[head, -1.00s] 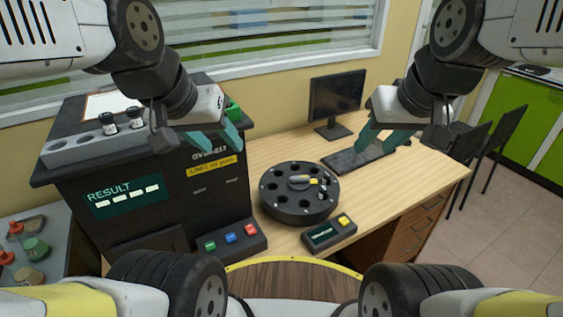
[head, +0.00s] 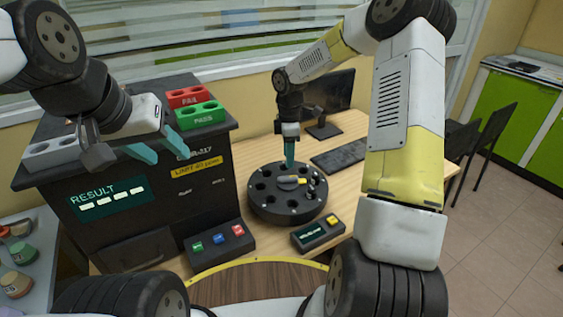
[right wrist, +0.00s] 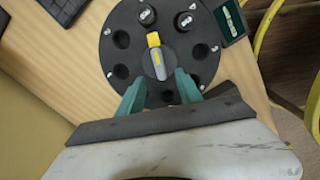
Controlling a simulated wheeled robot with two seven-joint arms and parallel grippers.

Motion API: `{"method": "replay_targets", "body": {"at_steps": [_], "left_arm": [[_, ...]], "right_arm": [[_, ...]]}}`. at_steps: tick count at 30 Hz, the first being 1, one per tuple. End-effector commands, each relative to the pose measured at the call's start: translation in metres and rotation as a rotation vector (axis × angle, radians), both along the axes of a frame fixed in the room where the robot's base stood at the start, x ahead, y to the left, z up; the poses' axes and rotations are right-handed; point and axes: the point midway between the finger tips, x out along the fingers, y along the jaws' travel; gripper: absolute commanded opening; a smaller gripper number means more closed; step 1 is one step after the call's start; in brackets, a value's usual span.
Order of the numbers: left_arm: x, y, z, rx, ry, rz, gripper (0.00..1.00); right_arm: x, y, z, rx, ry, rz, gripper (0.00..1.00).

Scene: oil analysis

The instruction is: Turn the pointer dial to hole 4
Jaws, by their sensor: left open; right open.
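The round black dial base (head: 256,208) stands on the wooden desk, with several holes around its top. The pointer (head: 291,182), grey with a yellow tip, sits at its centre; in the right wrist view the pointer (right wrist: 156,56) has its yellow end toward the two dark-capped vials. My right gripper (head: 290,165) is above the dial's far side, pointing down. In the right wrist view its open teal fingers (right wrist: 160,88) lie on either side of the pointer's grey end, apart from it. My left gripper (head: 146,152) is open and empty in front of the black analyser.
The black analyser (head: 150,225) with a RESULT display stands left of the dial. Red and green blocks (head: 190,97) lie on its top. A small box with a yellow button (head: 318,232) is in front of the dial. A keyboard (head: 340,157) and monitor (head: 330,95) are behind.

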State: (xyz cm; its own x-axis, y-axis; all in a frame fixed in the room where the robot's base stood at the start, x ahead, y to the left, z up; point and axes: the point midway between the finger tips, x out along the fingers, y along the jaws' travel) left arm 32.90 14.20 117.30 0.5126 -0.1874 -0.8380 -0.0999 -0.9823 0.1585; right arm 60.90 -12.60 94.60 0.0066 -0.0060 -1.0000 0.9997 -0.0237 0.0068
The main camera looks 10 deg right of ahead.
Motion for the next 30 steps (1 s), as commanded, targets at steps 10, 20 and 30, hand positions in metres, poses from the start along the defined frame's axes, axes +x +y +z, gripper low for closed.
{"method": "replay_targets", "body": {"at_steps": [10, 20, 30], "left_arm": [[0.000, 0.000, 0.000, 0.000, 0.000, 0.000, 0.47], [0.000, 0.000, 0.000, 0.000, 0.000, 0.000, 0.47], [0.000, 0.000, 0.000, 0.000, 0.000, 0.000, 0.47]], "right_arm": [[0.002, 0.001, -0.047, 0.006, 0.011, 0.022, 0.42], [0.003, 0.001, -0.083, 0.007, 0.008, 0.020, 0.42], [0.003, 0.001, -0.085, 0.006, 0.007, 0.019, 0.32]]}}
